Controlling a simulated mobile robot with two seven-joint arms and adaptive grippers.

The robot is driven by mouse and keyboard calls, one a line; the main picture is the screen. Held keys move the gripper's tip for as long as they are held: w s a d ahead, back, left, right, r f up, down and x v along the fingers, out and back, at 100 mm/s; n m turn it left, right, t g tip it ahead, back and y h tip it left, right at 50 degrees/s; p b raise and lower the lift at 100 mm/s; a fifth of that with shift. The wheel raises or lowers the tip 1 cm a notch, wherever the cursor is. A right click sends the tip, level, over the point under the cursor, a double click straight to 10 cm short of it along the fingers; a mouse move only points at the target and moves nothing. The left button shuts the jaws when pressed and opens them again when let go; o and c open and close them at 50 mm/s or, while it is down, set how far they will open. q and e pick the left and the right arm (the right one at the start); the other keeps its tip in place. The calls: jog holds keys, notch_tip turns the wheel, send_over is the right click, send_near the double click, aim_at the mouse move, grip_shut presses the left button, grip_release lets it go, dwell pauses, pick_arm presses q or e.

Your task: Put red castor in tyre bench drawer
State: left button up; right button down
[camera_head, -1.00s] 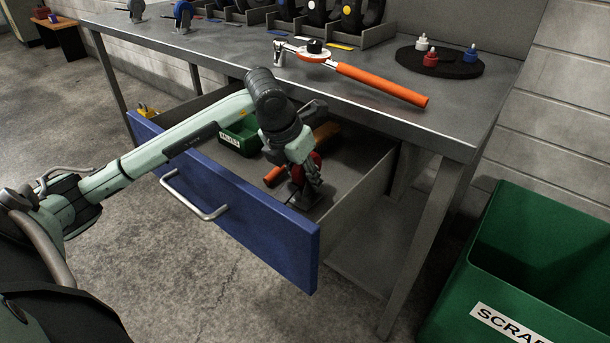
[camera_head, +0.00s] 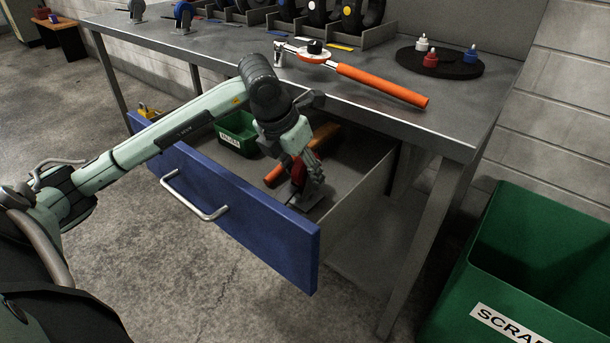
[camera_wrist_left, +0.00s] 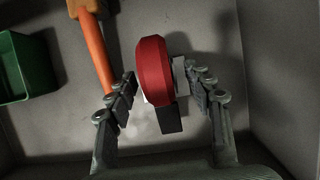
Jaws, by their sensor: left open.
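The red castor (camera_head: 299,173) is inside the open drawer of the tyre bench, near its right front part. The drawer has a blue front (camera_head: 250,220) with a bar handle. My left gripper (camera_head: 309,186) is low in the drawer at the castor. In the left wrist view, the red wheel (camera_wrist_left: 153,72) stands between the two spread fingers (camera_wrist_left: 165,95), with gaps on both sides. The gripper is open; part of the castor's grey bracket is hidden behind the wheel. My right gripper is in neither view.
A green bin (camera_head: 238,134) and an orange-handled tool (camera_head: 275,174) lie in the drawer left of the castor. The bench top (camera_head: 460,128) overhangs the drawer's back and carries an orange-handled wrench (camera_head: 380,85). A green scrap crate (camera_head: 510,295) stands at right.

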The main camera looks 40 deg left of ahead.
pick_arm(q)
jog(key=v, duration=0.8)
jog(key=shift+r, duration=0.2)
jog(key=shift+s+r, duration=0.3)
jog(key=shift+r, duration=0.2)
jog(key=shift+d, duration=0.1)
